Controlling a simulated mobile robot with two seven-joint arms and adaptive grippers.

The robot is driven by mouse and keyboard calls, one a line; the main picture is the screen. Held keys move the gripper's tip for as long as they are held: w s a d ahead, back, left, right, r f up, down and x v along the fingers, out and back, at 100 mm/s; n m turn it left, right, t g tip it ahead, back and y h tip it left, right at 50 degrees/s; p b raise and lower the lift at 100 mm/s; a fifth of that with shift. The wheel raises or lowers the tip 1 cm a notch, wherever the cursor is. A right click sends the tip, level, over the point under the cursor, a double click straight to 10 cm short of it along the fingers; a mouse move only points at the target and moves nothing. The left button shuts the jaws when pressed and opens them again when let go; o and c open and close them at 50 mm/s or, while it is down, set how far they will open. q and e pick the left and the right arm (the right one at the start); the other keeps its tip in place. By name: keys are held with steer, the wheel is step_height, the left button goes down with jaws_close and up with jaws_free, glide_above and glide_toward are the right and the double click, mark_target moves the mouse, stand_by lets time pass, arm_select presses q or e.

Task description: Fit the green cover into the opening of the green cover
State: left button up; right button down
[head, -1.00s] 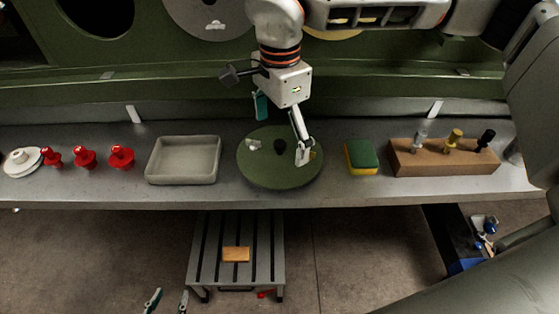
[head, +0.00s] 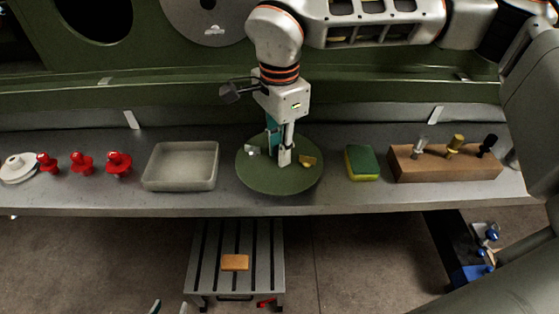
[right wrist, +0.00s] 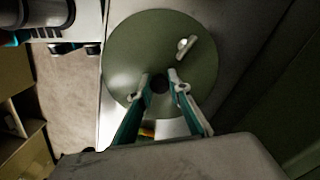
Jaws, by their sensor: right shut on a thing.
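The round green cover (head: 262,178) lies flat on the grey bench in the head view. It also fills the middle of the right wrist view (right wrist: 133,45), with small pale and yellow fittings on its face. My right gripper (head: 284,160) is down at the cover's middle. In the right wrist view its fingers (right wrist: 160,80) are shut on the dark central knob. The green wall has a dark round opening (head: 95,14) at the upper left.
A grey tray (head: 180,186) and several red knobbed parts (head: 82,163) are left of the cover. A green and yellow sponge (head: 362,163) and a wooden tool block (head: 440,170) are right. A grey disc (head: 205,22) sits on the wall. A slatted step (head: 237,285) stands below.

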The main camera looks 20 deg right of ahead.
steer(key=shift+r+p, duration=1.15)
steer(key=shift+r, duration=0.3)
steer(key=shift+r, duration=0.2)
steer(key=shift+r+p, duration=1.2)
steer(key=shift+r, duration=0.25)
steer(key=shift+f, duration=0.1)
